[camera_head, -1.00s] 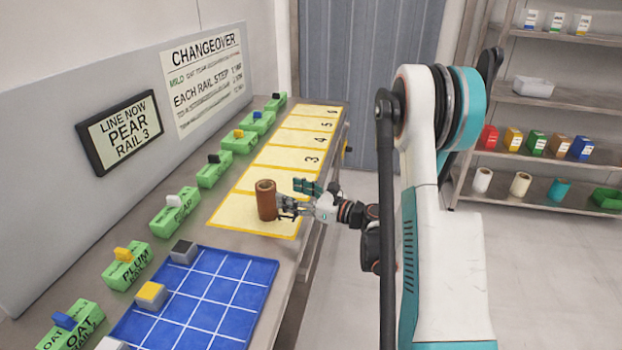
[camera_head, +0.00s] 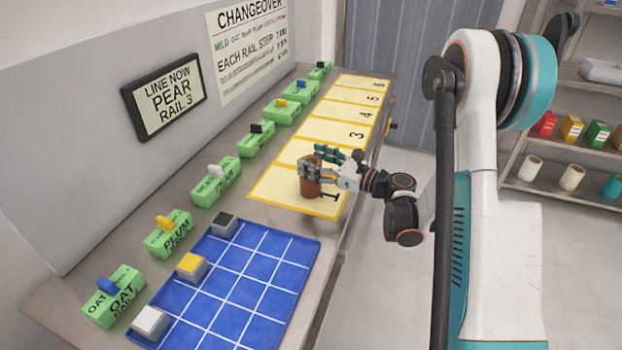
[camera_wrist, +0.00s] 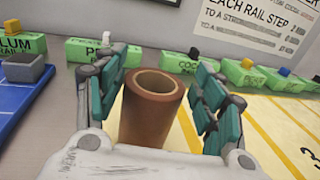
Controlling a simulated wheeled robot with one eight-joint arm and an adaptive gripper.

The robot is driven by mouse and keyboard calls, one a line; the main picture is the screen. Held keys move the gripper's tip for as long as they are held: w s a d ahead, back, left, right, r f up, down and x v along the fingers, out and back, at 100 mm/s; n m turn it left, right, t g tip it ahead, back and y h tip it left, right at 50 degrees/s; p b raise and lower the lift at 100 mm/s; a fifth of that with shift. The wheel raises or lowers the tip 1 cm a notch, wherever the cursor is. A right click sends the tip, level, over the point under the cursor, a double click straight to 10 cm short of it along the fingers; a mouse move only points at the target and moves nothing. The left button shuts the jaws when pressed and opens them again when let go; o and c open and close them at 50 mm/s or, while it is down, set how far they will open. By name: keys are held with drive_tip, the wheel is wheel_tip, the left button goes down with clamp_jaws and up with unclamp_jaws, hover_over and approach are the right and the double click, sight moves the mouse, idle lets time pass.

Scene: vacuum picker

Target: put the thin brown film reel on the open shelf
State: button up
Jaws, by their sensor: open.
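The brown film reel (camera_head: 311,187), a hollow upright cylinder, stands on the yellow strip by number 1. It also shows in the wrist view (camera_wrist: 151,108), between my fingers. My gripper (camera_head: 318,160) is open, with a teal finger on either side of the reel; a small gap shows on the right side in the wrist view. The fingers hide part of the reel in the head view.
Green labelled blocks (camera_head: 210,188) line the wall side. The yellow strip beyond the reel is clear. Coloured boxes (camera_head: 571,128) and a white bin (camera_head: 600,70) occupy the rack's boards.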

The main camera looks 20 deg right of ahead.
drive_tip(key=x, duration=0.1)
drive_tip(key=b+x, duration=0.1)
drive_tip(key=x, duration=0.1)
drive_tip(key=b+x, duration=0.1)
drive_tip(key=x, duration=0.1)
drive_tip(key=shift+s+a+f, duration=0.1)
drive_tip(key=shift+a+f, duration=0.1)
drive_tip(key=shift+f, duration=0.1)
clamp_jaws()
idle(0.6)
